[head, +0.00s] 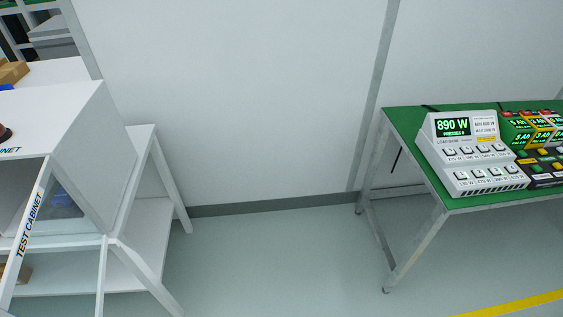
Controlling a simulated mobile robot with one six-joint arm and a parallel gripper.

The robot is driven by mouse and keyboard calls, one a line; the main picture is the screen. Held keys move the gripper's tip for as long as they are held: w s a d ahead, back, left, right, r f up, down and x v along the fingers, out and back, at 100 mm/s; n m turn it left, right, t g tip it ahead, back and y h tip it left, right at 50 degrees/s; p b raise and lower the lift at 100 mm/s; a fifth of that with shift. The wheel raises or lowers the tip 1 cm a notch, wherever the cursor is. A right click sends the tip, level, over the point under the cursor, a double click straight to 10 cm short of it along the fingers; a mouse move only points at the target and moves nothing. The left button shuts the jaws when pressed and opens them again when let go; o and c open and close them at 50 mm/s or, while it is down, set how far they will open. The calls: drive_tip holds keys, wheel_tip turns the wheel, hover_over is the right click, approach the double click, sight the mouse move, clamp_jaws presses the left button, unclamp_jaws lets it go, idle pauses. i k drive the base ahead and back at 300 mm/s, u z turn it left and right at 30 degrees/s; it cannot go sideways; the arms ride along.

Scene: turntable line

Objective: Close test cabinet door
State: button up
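The white test cabinet (72,125) stands on a white table at the left edge, partly cut off. Its door (28,225), a white frame lettered "TEST CABINET", stands open. The door slants down toward the bottom left corner, past the cabinet's lower edge, and is cut off by the picture. The door's hinge and handle cannot be made out. My gripper is not in view.
A green-topped table (405,122) at the right bears a load bank (468,152) reading 890 W and several battery packs (525,131). The floor (270,255) between the tables is clear. A white wall (235,90) closes the back. A yellow line (510,304) crosses the floor at bottom right.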

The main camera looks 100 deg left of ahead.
sight(11, 273)
drive_tip(key=i, duration=0.35)
drive_tip(key=u, duration=2.15)
drive_tip(key=k, duration=0.1)
drive_tip(key=u, duration=2.6)
drive_tip(key=i, duration=0.95)
drive_tip(key=z, duration=1.05)
